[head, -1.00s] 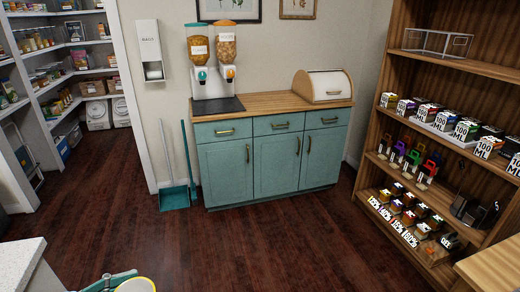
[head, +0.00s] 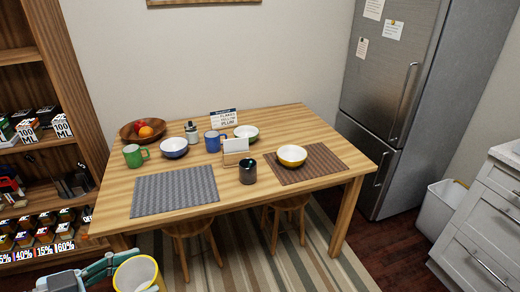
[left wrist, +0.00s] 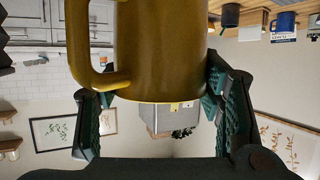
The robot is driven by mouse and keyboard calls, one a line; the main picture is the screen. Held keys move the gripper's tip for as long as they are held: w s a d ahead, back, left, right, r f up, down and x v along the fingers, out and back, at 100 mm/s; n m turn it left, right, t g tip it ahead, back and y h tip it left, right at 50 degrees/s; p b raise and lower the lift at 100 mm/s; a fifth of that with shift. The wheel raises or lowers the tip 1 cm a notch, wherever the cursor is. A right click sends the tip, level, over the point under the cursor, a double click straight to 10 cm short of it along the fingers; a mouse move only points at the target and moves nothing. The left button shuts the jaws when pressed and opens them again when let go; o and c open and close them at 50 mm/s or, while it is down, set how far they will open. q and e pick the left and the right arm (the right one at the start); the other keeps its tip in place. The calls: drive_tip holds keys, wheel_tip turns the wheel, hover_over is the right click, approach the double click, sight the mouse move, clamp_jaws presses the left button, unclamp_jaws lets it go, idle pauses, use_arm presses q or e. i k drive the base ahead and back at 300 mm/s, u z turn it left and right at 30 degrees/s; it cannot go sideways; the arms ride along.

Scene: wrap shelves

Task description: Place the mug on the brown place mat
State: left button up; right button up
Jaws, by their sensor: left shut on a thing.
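The yellow mug (head: 137,272) is in my left gripper (head: 112,268) at the bottom left of the head view, in front of the table. In the left wrist view the mug (left wrist: 165,50) fills the top middle, its handle at the left, with my gripper's fingers (left wrist: 155,85) shut on it from both sides. The brown place mat (head: 335,163) lies on the right part of the wooden table. A yellow bowl (head: 292,156) sits on its left part. My right gripper is not in view.
The table (head: 258,192) also holds a grey mat (head: 175,190), a black cup (head: 247,172) left of the brown mat, a napkin holder (head: 235,151), a blue mug (head: 212,142), a green mug (head: 134,156) and bowls. Stools (head: 285,208) stand under it. A fridge (head: 390,100) stands right.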

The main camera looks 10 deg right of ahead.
sight(321, 154)
drive_tip(key=z, duration=1.5)
drive_tip(key=i, duration=1.65)
